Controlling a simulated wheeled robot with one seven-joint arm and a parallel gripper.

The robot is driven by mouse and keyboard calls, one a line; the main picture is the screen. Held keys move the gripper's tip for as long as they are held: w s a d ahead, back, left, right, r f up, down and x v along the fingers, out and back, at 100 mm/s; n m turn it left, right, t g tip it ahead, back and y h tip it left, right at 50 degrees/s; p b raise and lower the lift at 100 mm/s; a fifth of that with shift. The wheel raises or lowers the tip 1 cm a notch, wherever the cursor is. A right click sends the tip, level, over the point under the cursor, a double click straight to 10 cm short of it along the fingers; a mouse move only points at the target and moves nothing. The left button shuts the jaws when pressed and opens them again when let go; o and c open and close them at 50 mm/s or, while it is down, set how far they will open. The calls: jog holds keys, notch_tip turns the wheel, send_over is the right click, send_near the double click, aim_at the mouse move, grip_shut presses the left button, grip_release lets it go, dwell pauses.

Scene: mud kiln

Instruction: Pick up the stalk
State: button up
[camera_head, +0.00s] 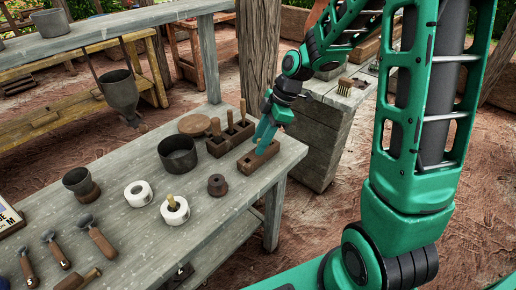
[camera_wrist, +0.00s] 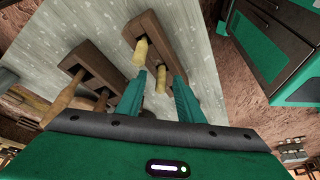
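A short, pale tan stick, likely the stalk (camera_wrist: 161,78), shows between my fingers in the wrist view. Another pale stick (camera_wrist: 140,52) stands in a dark wooden block (camera_wrist: 143,27) just beyond. In the head view this block (camera_head: 250,168) lies near the table's right end. My gripper (camera_head: 262,145) is over it, pointing down, and hides the sticks there. In the wrist view my gripper (camera_wrist: 160,78) has its two green fingers apart on either side of the near stick. I cannot tell whether either finger touches it.
A second wooden rack (camera_head: 228,138) with upright handles stands close to my gripper. A dark pot (camera_head: 178,155), a round wooden disc (camera_head: 194,125), a brown spool (camera_head: 217,185) and white rolls (camera_head: 138,194) share the table. The table's front right is clear.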

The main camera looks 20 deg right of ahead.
jog(key=shift+a+f, duration=0.2)
jog(key=shift+f, duration=0.2)
grip_shut()
jog(key=shift+r, duration=0.1)
